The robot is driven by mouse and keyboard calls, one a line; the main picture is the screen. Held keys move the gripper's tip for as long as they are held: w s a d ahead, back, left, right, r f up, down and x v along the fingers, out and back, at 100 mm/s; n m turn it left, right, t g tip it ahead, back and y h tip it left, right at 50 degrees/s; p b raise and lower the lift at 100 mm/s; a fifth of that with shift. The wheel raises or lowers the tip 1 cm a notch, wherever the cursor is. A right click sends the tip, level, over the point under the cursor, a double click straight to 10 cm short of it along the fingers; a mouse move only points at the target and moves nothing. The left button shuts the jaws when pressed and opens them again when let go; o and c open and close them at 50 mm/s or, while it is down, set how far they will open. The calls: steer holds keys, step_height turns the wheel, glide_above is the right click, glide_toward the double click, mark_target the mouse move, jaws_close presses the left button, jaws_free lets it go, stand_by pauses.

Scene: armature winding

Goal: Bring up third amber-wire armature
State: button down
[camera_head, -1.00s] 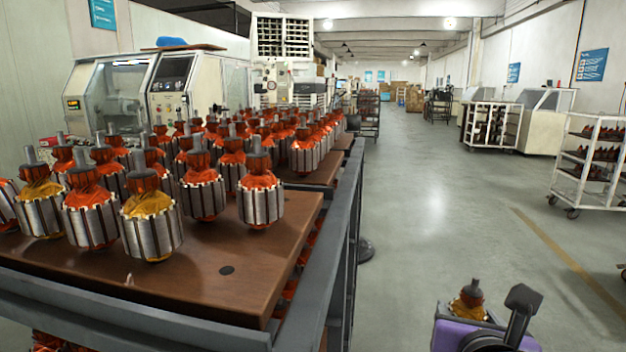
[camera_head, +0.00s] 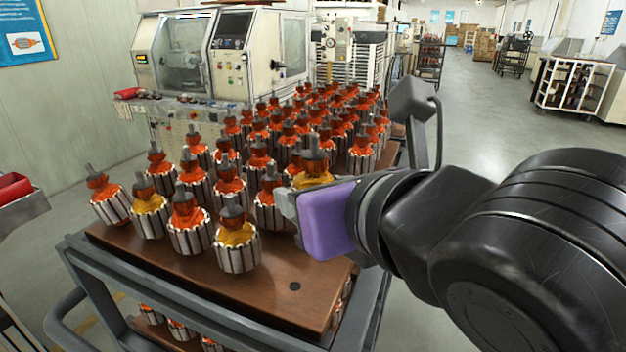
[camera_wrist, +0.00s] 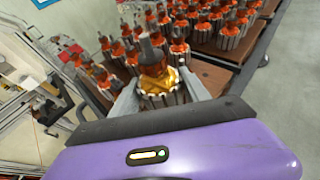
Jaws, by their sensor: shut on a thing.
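My gripper (camera_head: 293,208) is shut on an amber-wire armature (camera_head: 313,168), at the right side of the cart's brown board (camera_head: 268,291). In the wrist view the held armature (camera_wrist: 155,75) is upright between both fingers. Whether its base touches the board is hidden in the head view. Two other amber-wire armatures stand on the board near its front edge: one at the front (camera_head: 236,240) and one farther left (camera_head: 149,211). Orange-wire armatures (camera_head: 187,222) stand around them.
Several rows of orange-wire armatures fill the boards farther back. The grey cart frame (camera_head: 100,283) edges the board. A winding machine (camera_head: 225,60) stands behind, and an open aisle (camera_head: 480,110) lies to the right.

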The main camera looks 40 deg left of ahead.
steer(key=shift+n+g+y, duration=0.4)
steer(key=shift+n+g, duration=0.1)
steer(key=shift+n, duration=0.2)
steer(key=shift+s+a+f+b, duration=0.15)
steer(key=shift+s+f+b, duration=0.35)
steer(key=shift+f, duration=0.45)
steer(key=shift+s+a+f+b, duration=0.1)
steer(key=shift+s+f+b, duration=0.35)
steer(key=shift+f, duration=0.5)
steer(key=shift+s+a+f+b, duration=0.15)
steer(key=shift+s+f+b, duration=0.15)
steer(key=shift+s+f, duration=0.5)
steer(key=shift+w+f, duration=0.15)
steer(key=shift+d+b, duration=0.1)
steer(key=shift+b, duration=0.2)
steer(key=shift+f+b, duration=1.2)
steer(key=shift+b, duration=0.25)
steer(key=shift+c, duration=2.3)
jaws_free()
steer(key=shift+f, duration=0.1)
steer(key=b+v, duration=0.1)
steer(key=v, duration=0.6)
steer(key=shift+d+r, duration=0.25)
steer(key=shift+d, duration=0.05)
